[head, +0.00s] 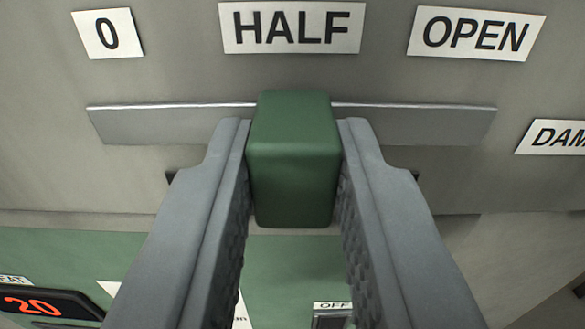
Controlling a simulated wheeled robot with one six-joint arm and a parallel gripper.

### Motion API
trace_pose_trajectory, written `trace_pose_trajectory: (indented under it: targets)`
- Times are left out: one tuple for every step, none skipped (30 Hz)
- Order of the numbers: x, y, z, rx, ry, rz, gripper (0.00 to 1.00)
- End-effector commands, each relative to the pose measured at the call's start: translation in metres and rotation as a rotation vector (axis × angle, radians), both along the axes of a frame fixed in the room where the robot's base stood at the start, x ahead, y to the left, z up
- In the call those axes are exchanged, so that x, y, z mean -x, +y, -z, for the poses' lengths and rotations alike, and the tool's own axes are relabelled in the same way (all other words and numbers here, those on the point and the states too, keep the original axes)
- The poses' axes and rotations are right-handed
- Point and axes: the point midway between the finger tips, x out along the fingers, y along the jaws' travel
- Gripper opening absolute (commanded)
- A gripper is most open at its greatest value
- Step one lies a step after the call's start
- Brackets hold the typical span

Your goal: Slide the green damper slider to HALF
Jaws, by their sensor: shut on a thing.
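The green damper slider (293,165) is a block on a grey horizontal rail (425,124) in the middle of the head view. It sits below the HALF label (292,27), roughly in line with that label's centre. The 0 label (108,34) is to the left and the OPEN label (476,33) to the right. My gripper (293,150) is shut on the slider, with one grey finger against each side. The fingers hide part of the panel below the rail.
A partly cut-off label reading "DAM" (556,137) is at the right edge. An OFF label (331,306) sits at the bottom, above a partly visible dark fitting.

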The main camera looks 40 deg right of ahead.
Motion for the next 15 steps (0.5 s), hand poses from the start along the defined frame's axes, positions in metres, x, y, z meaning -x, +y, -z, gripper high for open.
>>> trace_pose_trajectory:
  targets:
    - [-0.0003,0.0003,-0.0004,0.001,-0.001,0.0,0.0]
    - [-0.0004,0.0003,-0.0005,0.001,-0.001,0.0,0.0]
    - [-0.0004,0.0004,-0.0005,0.001,-0.001,0.0,0.0]
    - [-0.0004,0.0004,-0.0005,0.0,-0.001,0.0,0.0]
    - [-0.0004,0.0004,-0.0006,0.0,-0.001,0.0,0.25]
    - [-0.0005,0.0005,-0.0005,0.0,-0.001,0.0,0.33]
    - [-0.0005,0.0005,-0.0005,0.0,-0.001,0.0,0.39]
    - [-0.0004,0.0006,-0.0005,0.0,-0.001,0.0,0.44]
    - [-0.0004,0.0006,-0.0004,0.0,-0.001,0.0,0.44]
    - [-0.0005,0.0006,-0.0004,0.0,-0.001,0.0,0.44]
    - [-0.0004,0.0006,-0.0004,0.0,-0.001,0.0,0.44]
    - [-0.0005,0.0006,-0.0004,-0.001,-0.001,0.0,0.44]
    - [-0.0005,0.0006,-0.0003,-0.001,-0.001,0.0,0.44]
    - [-0.0005,0.0006,-0.0003,-0.001,-0.001,0.0,0.44]
    - [-0.0004,0.0007,-0.0003,-0.001,-0.001,-0.001,0.44]
